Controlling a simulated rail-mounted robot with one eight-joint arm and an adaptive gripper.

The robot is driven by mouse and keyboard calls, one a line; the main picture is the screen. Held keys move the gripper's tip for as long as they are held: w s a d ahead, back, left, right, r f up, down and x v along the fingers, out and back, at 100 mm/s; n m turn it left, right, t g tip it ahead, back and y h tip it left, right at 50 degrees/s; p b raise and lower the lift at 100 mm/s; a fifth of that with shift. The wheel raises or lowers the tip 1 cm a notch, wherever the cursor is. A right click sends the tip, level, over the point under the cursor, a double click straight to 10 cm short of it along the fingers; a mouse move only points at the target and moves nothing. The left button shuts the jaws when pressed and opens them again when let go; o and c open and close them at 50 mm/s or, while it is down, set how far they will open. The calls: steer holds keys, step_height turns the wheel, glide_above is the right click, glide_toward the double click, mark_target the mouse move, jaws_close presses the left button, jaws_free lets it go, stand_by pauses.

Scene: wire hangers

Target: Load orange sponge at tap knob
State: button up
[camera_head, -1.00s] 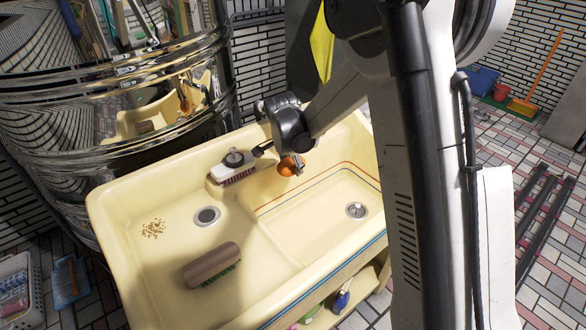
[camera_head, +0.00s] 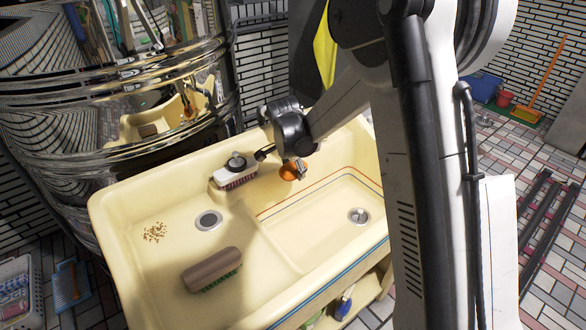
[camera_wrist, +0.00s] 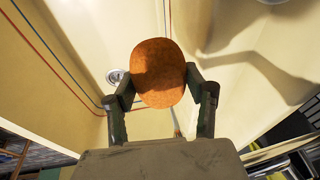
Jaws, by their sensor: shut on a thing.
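The orange sponge (camera_head: 289,171) is held between the two fingers of my gripper (camera_head: 294,170), above the sink near its back wall. In the wrist view the sponge (camera_wrist: 158,72) is a rounded orange block, and the fingers of my gripper (camera_wrist: 160,88) press on its two sides.
The cream sink (camera_head: 150,275) has a left basin with a drain (camera_head: 208,220) and a right basin with another drain (camera_head: 358,216). A brown brush (camera_head: 212,269) lies in the left basin, near brown crumbs (camera_head: 155,232).

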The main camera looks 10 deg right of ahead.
steer(key=s+b, duration=0.1)
steer(key=s, duration=0.6)
steer(key=shift+s, duration=0.15)
stand_by(0.3)
stand_by(1.3)
steer(key=s+r+p, duration=0.2)
steer(key=s+r, duration=0.2)
steer(key=s, duration=0.1)
stand_by(0.5)
stand_by(0.5)
steer(key=s+d+f+n+y, duration=0.2)
steer(key=d+f+n+y, duration=0.1)
steer(key=f+n, duration=0.6)
steer(key=n, duration=0.3)
steer(key=shift+n, duration=0.3)
